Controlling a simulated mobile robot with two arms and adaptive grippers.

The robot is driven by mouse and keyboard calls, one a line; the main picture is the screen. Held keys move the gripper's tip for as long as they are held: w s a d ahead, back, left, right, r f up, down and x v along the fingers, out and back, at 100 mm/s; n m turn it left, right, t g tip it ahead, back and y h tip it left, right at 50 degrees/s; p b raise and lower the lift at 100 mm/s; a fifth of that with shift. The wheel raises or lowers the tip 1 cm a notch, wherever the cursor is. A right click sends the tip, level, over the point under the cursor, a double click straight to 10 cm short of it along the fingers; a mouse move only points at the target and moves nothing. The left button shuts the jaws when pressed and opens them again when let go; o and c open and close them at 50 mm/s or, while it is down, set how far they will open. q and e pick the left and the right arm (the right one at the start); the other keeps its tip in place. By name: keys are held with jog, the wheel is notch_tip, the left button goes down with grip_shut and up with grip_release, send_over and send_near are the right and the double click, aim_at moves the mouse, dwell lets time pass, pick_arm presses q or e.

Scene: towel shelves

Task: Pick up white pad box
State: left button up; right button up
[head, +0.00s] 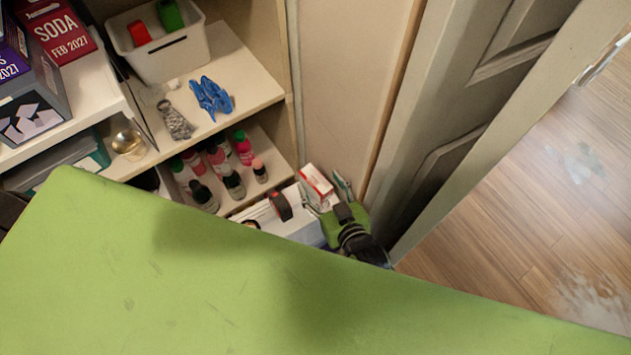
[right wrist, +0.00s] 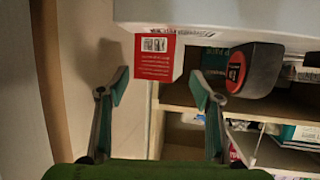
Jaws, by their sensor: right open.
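A small white box with a red end (head: 317,183), which looks like the pad box, sits on the low white surface at the right end of the shelves. In the right wrist view its red printed face (right wrist: 156,57) shows near the top middle. My right gripper (head: 329,197) is open and close to the box. In the right wrist view the two fingertips (right wrist: 159,78) are apart, one to each side of the box's red face, with gaps on both sides and nothing gripped. My left gripper is not in view.
A black and red object (head: 280,204) stands left of the box; it also shows in the right wrist view (right wrist: 249,70). Several bottles (head: 233,185) stand on the shelf further left. A cabinet side panel (head: 345,90) and door (head: 470,90) rise close on the right.

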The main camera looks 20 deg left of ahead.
jog(key=shift+w+a+f, duration=0.1)
jog(key=shift+w+a, duration=0.1)
jog(key=c, duration=1.4)
jog(key=shift+c, duration=0.2)
